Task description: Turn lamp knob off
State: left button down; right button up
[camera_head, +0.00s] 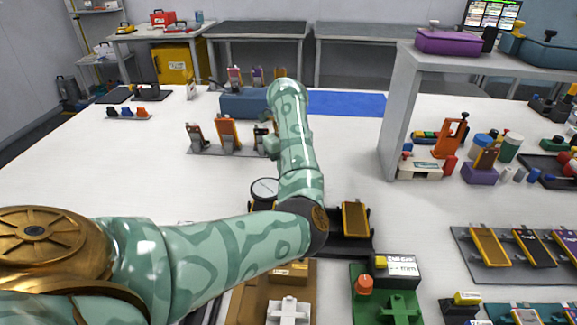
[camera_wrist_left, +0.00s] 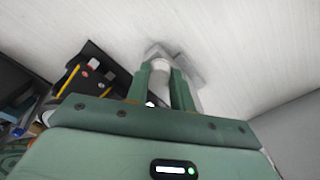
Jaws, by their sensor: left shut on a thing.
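My left arm reaches across the middle of the head view. Its far end stands near the rack of pouch cells (camera_head: 228,135), and its fingertips cannot be made out clearly there. In the left wrist view my left gripper (camera_wrist_left: 166,88) has its two green fingers closed on a pale, whitish round knob-like piece (camera_wrist_left: 160,66). A grey angular shape (camera_wrist_left: 195,75) lies around and behind that piece. I cannot tell for certain whether the piece is the lamp knob. No lamp is plainly recognisable in either view. My right gripper is in neither view.
A blue block (camera_head: 243,104) and blue mat (camera_head: 345,103) lie beyond my arm. A white shelf (camera_head: 402,120) stands at right. Trays of cells (camera_head: 470,258) and a green fixture (camera_head: 400,307) fill the near right.

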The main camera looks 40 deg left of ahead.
pick_arm(q)
jog(key=c, duration=2.2)
grip_release()
jog(key=n, duration=0.2)
jog(key=shift+f+n+b, duration=0.1)
jog(key=shift+n+b, duration=0.2)
jog(key=shift+n, duration=0.1)
jog(key=c, duration=2.2)
grip_release()
jog(key=shift+n, duration=0.7)
jog(key=c, duration=2.2)
grip_release()
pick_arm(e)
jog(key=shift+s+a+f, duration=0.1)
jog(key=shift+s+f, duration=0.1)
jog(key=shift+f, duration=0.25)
pick_arm(q)
jog(key=c, duration=2.2)
grip_release()
jog(key=c, duration=1.5)
grip_release()
